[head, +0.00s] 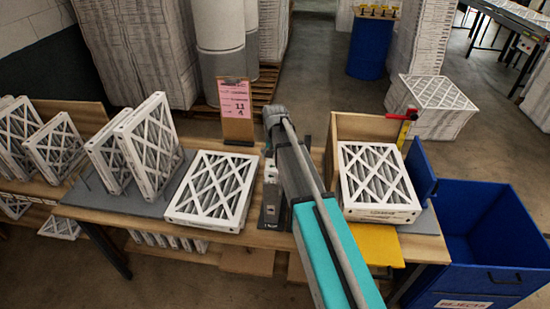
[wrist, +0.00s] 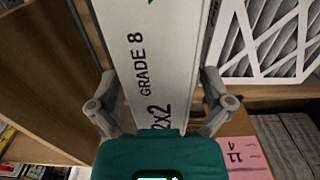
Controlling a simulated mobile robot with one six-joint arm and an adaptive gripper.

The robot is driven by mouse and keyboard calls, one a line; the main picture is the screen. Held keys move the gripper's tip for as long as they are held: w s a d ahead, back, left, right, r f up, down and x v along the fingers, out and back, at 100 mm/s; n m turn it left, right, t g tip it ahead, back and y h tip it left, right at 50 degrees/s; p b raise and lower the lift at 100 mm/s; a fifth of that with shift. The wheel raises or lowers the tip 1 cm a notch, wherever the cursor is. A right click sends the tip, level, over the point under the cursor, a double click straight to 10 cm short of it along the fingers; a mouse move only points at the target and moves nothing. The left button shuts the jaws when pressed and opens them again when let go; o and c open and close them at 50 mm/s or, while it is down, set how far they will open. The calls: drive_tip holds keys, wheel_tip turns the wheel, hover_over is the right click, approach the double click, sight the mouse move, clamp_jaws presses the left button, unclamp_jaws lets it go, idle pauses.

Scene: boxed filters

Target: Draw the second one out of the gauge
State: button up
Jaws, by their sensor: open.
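A wooden-walled gauge (head: 365,127) stands on the right of the table. It has a red handle (head: 409,113) and a yellow plate (head: 376,246) at the front. A white-framed pleated filter (head: 376,178) lies face up in it; I cannot tell whether another is beneath. In the wrist view, my gripper (wrist: 155,100) is open, with its fingers apart on either side of a white filter edge (wrist: 150,50) printed "GRADE 8". I cannot tell which filter this is. In the head view my arm hides part of the table, and the fingers cannot be made out.
Another filter (head: 212,189) lies flat left of my arm, and upright filters (head: 146,150) stand further left. A card with a pink sheet (head: 236,108) stands at the table's back. A blue rejects bin (head: 492,238) is at the right. A lattice-faced filter (wrist: 270,40) shows in the wrist view.

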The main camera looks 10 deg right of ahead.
drive_tip(key=shift+f, duration=0.15)
drive_tip(key=c, duration=1.3)
drive_tip(key=shift+r+p, duration=1.3)
drive_tip(key=shift+r, duration=0.05)
drive_tip(key=shift+r+p, duration=2.7)
drive_tip(key=shift+p, duration=0.05)
drive_tip(key=shift+r+p, duration=3.95)
